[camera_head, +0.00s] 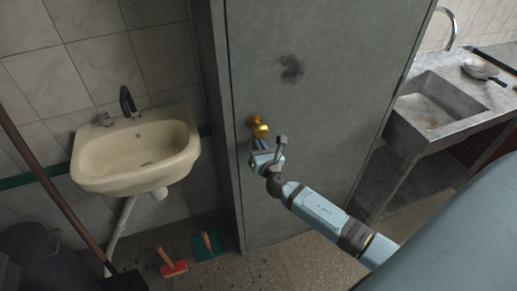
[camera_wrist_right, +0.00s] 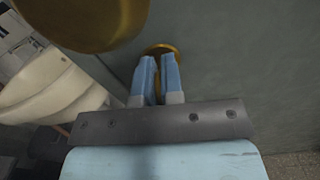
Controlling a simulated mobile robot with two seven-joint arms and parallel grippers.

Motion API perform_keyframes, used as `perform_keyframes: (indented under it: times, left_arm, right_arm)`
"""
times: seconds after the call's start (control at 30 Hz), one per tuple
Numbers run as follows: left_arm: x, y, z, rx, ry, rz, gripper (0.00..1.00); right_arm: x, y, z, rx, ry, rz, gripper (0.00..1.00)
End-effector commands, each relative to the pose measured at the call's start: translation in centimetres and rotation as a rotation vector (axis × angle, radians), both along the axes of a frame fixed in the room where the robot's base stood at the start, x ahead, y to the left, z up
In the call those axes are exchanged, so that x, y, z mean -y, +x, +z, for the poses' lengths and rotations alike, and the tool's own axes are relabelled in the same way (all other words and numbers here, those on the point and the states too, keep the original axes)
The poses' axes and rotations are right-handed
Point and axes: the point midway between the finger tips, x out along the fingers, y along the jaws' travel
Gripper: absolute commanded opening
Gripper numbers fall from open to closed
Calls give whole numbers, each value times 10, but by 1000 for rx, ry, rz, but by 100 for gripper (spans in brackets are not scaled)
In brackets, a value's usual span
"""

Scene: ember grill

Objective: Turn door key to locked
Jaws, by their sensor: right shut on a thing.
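The grey-green door (camera_head: 310,100) stands closed in the middle of the head view. A brass knob (camera_head: 258,127) sits near its left edge, and the knob looms large at the top left of the right wrist view (camera_wrist_right: 85,18). Below the knob, a round brass lock plate (camera_wrist_right: 163,48) is on the door. My right gripper (camera_head: 259,156) is at this plate, just under the knob. In the right wrist view its blue fingers (camera_wrist_right: 159,68) are shut on the key, which is mostly hidden between them. How far the key is turned cannot be seen. My left gripper is not in view.
A cream washbasin (camera_head: 135,160) hangs on the tiled wall left of the door. A red brush (camera_head: 172,264) and a green dustpan (camera_head: 210,245) lie on the floor. A wooden-handled tool (camera_head: 50,185) leans at left. A steel sink (camera_head: 435,108) stands at right.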

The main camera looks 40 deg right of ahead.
Motion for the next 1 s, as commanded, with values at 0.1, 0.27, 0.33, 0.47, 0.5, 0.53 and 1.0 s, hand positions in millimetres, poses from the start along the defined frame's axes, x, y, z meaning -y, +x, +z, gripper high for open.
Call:
perform_keyframes:
  times: [0.1, 0.27, 0.33, 0.47, 0.5, 0.53, 1.0]
  left_arm:
    - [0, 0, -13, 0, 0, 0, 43]
    - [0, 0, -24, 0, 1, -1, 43]
    - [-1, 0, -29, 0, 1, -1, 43]
    - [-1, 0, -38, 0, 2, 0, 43]
    - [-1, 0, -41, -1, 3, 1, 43]
    - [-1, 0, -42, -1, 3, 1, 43]
    - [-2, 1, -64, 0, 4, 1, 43]
  right_arm:
    - [0, 0, -4, 25, 102, 1, 0]
    - [1, 0, -4, 62, 252, 1, 0]
    - [1, -1, -5, 76, 316, 1, 0]
    - [2, -1, -4, 106, 436, 1, 0]
    - [2, -1, -4, 114, 473, 1, 0]
    - [2, -1, -5, 121, 502, 1, 0]
    - [4, -1, -5, 226, 933, 1, 0]
